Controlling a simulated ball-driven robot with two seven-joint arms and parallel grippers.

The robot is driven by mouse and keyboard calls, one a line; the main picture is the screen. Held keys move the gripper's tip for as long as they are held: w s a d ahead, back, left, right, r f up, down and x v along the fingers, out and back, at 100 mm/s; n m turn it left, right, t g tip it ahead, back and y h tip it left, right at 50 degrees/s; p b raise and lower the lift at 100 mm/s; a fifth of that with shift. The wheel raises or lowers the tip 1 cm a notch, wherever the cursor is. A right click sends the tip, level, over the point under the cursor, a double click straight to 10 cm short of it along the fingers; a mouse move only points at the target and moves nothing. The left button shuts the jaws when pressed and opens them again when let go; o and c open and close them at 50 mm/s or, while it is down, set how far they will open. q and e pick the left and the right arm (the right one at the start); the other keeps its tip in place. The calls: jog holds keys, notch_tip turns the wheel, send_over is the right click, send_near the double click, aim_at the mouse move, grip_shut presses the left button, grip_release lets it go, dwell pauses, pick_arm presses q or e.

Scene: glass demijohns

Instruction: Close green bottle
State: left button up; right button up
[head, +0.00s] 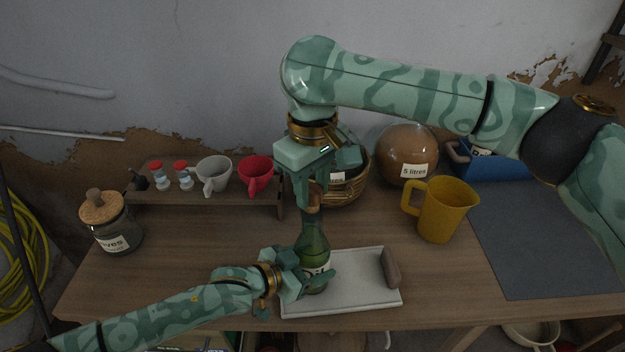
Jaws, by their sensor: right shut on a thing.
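The green bottle (314,243) stands upright on a pale tray (361,287) in the middle of the table, with a pale label low on its front. My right gripper (312,203) points down over the bottle's neck and is shut on a brown cork (314,199). The cork is in line with the bottle's mouth; I cannot tell whether it touches or sits in it. My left gripper (312,283) reaches in from the left, its fingers at the lower part of the bottle and partly hiding it. Whether they press on the glass is unclear.
A small shelf (233,203) with two cups and two shakers stands back left; a corked jar (111,225) is at far left. Behind are a basket (347,186) and a round demijohn (408,155). A yellow jug (447,210) and a dark mat (540,245) are to the right.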

jog(key=shift+f, duration=0.3)
jog(key=shift+f, duration=0.6)
dwell(0.4)
jog(key=o, duration=1)
notch_tip(320, 180, up, 12)
jog(key=shift+f, duration=0.1)
